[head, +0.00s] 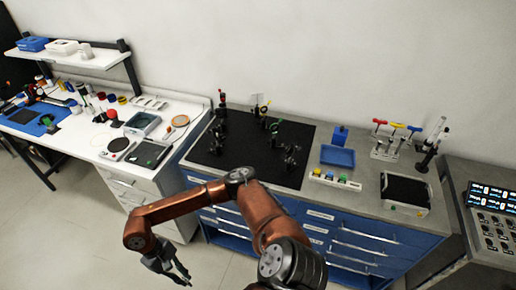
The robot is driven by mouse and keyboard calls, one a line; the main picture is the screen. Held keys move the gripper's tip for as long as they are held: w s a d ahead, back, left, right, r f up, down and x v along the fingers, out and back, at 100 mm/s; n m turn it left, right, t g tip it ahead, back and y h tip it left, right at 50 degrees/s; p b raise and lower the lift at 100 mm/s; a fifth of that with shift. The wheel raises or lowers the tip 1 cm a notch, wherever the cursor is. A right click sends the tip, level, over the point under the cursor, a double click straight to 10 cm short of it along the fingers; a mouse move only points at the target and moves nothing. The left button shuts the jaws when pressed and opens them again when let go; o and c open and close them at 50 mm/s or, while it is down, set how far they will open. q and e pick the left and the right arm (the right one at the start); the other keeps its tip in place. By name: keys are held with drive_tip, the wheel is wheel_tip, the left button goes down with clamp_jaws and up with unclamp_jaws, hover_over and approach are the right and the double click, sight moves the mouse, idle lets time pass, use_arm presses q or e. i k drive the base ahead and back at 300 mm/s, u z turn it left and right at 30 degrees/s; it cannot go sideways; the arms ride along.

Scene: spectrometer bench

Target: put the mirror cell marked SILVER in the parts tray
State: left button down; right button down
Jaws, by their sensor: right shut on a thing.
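My right gripper (182,275) hangs low at the bottom left of centre, over the floor in front of the benches and well away from the bench top. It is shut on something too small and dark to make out. A blue open tray (337,155), which looks like the parts tray, lies on the grey bench right of the black optical board (248,150). It looks empty. Several small dark mounts stand on the board, and no SILVER marking can be read on any. My left gripper is out of view.
A blue block (340,134) stands behind the tray, and a white strip with coloured pieces (335,180) lies in front. A rack of coloured-handled tools (393,140) and a black-topped box (405,193) stand to the right. The white left bench (165,112) is cluttered.

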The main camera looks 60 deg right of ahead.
sight(337, 159)
drive_tip(key=z, duration=2.15)
drive_tip(key=i, duration=0.4)
drive_tip(key=z, duration=0.05)
